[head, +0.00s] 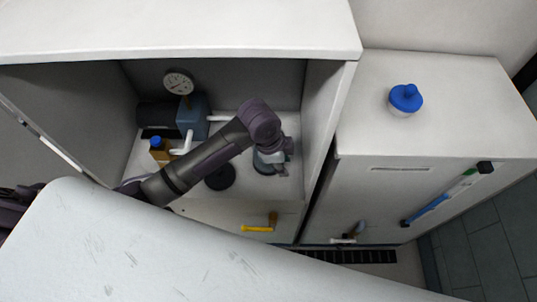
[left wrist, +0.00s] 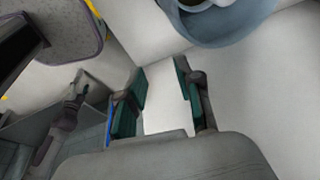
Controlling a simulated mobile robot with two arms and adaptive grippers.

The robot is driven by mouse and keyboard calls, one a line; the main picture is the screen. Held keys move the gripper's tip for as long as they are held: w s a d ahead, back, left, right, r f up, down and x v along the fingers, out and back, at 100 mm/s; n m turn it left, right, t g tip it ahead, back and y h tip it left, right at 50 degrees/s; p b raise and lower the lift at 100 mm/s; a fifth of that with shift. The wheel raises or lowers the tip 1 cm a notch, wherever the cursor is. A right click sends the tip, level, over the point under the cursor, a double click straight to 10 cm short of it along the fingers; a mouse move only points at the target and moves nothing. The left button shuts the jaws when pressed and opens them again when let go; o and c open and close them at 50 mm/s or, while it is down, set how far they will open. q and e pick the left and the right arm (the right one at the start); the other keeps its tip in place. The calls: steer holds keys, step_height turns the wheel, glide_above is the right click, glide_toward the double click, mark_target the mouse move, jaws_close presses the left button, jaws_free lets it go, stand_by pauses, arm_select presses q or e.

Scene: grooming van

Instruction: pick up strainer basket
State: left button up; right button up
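A grey-blue round open-topped vessel (left wrist: 232,34), which looks like the strainer basket, is cut off by the top edge of the left wrist view. In the head view, a grey-blue piece (head: 262,166) shows on the cabinet floor, partly hidden by my left gripper (head: 278,158). My left arm reaches into the open cabinet from the left. In the left wrist view, the left gripper's fingers (left wrist: 160,98) are apart, with only a pale surface between them. The vessel is beyond the fingertips, not between them. My right gripper is not in view.
A pump (head: 192,118) with a round gauge (head: 178,82), a blue-capped brown bottle (head: 159,150) and a black disc (head: 220,178) are in the cabinet. Its side wall (head: 322,115) stands close right of the gripper. A blue-topped container (head: 405,98) stands on the right cabinet.

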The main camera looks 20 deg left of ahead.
arm_select(q)
steer(key=w+a+r+m+g+y, duration=0.1)
steer(key=w+a+r+m+y, duration=0.15)
steer(key=r+m, duration=0.2)
steer(key=w+a+r+m+g+y, duration=0.1)
steer(key=w+a+r+m, duration=0.25)
steer(key=r, duration=0.25)
steer(key=shift+h, duration=0.25)
step_height(320, 180, down, 8)
steer(key=shift+a+r+p, duration=0.15)
steer(key=shift+r+p, duration=0.1)
steer(key=shift+p, duration=0.05)
steer(key=shift+f+p, duration=0.7)
steer(key=shift+f, duration=2.1)
steer(key=shift+c, duration=0.2)
jaws_close()
